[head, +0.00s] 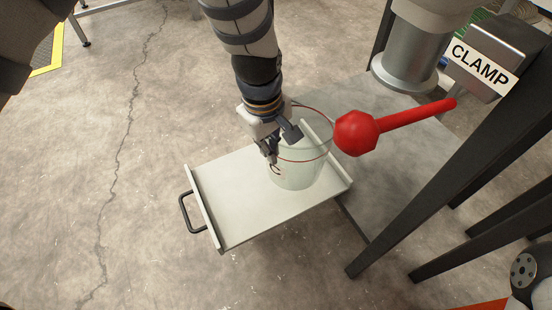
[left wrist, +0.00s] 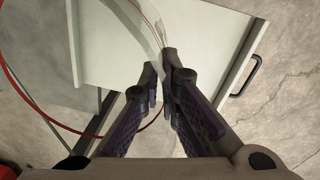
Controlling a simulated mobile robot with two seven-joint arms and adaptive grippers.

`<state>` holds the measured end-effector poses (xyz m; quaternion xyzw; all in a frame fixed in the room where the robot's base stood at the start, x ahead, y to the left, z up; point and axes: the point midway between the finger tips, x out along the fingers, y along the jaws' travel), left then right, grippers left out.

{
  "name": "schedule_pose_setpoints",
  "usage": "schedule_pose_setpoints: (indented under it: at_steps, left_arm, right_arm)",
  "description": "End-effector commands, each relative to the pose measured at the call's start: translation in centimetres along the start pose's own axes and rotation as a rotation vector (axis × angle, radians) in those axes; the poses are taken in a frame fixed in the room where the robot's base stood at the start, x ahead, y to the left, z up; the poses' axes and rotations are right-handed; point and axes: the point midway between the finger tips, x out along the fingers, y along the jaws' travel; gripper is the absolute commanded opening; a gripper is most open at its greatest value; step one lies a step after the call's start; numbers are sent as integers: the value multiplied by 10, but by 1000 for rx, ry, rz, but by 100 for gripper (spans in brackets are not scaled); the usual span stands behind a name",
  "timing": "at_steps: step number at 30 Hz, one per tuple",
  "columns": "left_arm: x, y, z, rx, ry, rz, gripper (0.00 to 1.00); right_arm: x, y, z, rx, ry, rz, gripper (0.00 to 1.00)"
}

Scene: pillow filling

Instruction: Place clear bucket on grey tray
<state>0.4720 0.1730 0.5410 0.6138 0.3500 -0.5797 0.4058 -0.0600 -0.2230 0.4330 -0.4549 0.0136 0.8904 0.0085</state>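The clear bucket (head: 300,174) is see-through with thin red rings. It appears upright over the right part of the grey tray (head: 235,205); I cannot tell whether its base touches the tray. The tray is flat with raised end walls and a black handle (head: 187,212) at its left end. My left gripper (head: 273,160) is at the bucket's near left side. In the left wrist view, its fingers (left wrist: 160,72) are closed on the bucket's thin wall, and the tray (left wrist: 115,40) lies below. My right gripper is not in view.
A red ball-ended lever (head: 385,129) and a grey box labelled CLAMP (head: 490,65) stand right of the bucket. Dark frame legs (head: 440,165) are at the right. The cracked concrete floor (head: 80,180) to the left is clear.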

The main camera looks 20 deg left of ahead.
Motion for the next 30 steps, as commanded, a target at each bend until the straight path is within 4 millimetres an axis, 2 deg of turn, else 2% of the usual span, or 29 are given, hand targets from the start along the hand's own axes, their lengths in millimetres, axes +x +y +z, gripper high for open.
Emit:
schedule_pose_setpoints:
  at_steps: [1,3,7,12,17,27,30]
  left_arm:
    - [14,8,-13,-3,-1,-1,0]
    - [35,13,-24,-1,-3,-5,0]
    - [57,23,-40,1,-1,-3,0]
    - [70,29,-50,1,-1,-1,0]
    - [100,26,-50,3,-2,-4,0]
    - [102,26,-50,3,0,-1,0]
    - [102,26,-50,3,-1,-2,24]
  right_arm:
    - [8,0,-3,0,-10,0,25]
    - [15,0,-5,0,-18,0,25]
    - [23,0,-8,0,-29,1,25]
    - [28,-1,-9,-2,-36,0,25]
    - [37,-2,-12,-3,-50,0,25]
    - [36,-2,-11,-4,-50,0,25]
    - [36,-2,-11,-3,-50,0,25]
